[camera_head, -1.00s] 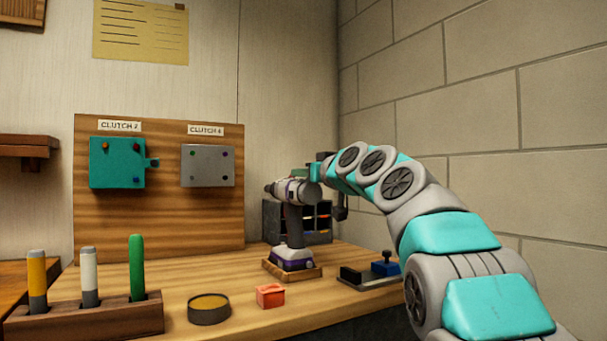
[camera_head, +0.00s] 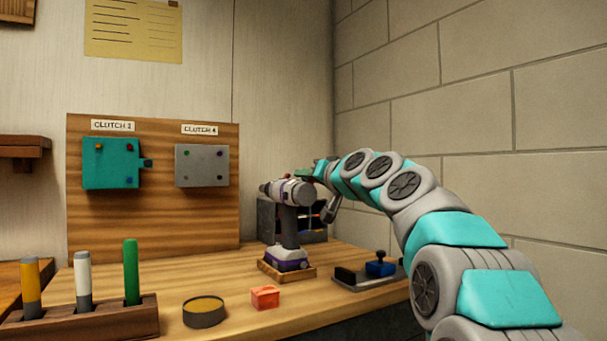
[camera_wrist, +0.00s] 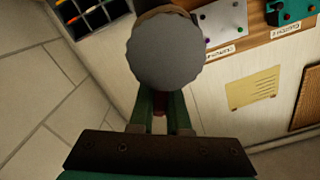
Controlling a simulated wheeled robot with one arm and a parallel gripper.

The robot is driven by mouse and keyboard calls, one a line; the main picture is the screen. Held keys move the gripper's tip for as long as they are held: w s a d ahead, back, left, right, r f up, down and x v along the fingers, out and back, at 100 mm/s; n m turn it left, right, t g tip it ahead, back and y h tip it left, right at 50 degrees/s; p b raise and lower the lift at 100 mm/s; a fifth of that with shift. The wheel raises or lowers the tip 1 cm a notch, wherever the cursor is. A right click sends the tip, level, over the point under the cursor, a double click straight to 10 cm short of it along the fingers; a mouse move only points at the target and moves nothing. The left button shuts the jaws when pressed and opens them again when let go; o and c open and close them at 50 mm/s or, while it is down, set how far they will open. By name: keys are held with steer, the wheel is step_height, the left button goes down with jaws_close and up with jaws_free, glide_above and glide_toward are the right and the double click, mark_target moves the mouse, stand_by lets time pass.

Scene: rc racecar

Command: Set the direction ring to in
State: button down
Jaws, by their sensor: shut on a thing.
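A grey and white drill (camera_head: 289,215) with a purple band stands upright on a small wooden base on the bench. Its round grey rear end (camera_wrist: 165,52) fills the upper middle of the wrist view. My gripper (camera_head: 308,173) is at the top of the drill's rear end. In the wrist view, my gripper (camera_wrist: 160,108) has its green fingers closed on a small dark red tab (camera_wrist: 160,108) beside the grey end. Most of the tab is hidden by the fingers. I cannot read any marking on the direction ring.
A dark organizer (camera_head: 266,220) stands close behind the drill. A blue-knobbed fixture (camera_head: 380,265), a red block (camera_head: 265,297) and a round tin (camera_head: 204,312) lie in front. A wooden panel (camera_head: 150,215) carries two clutch boxes. A brick wall (camera_head: 460,110) rises at the right.

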steer(key=shift+w+d+m, duration=0.1)
steer(key=shift+m, duration=0.2)
steer(key=c, duration=0.9)
jaws_free()
steer(key=shift+d+f, duration=0.1)
steer(key=b+v, duration=0.2)
steer(key=v, duration=0.5)
steer(key=shift+s+d, duration=0.15)
steer(key=shift+s, duration=0.2)
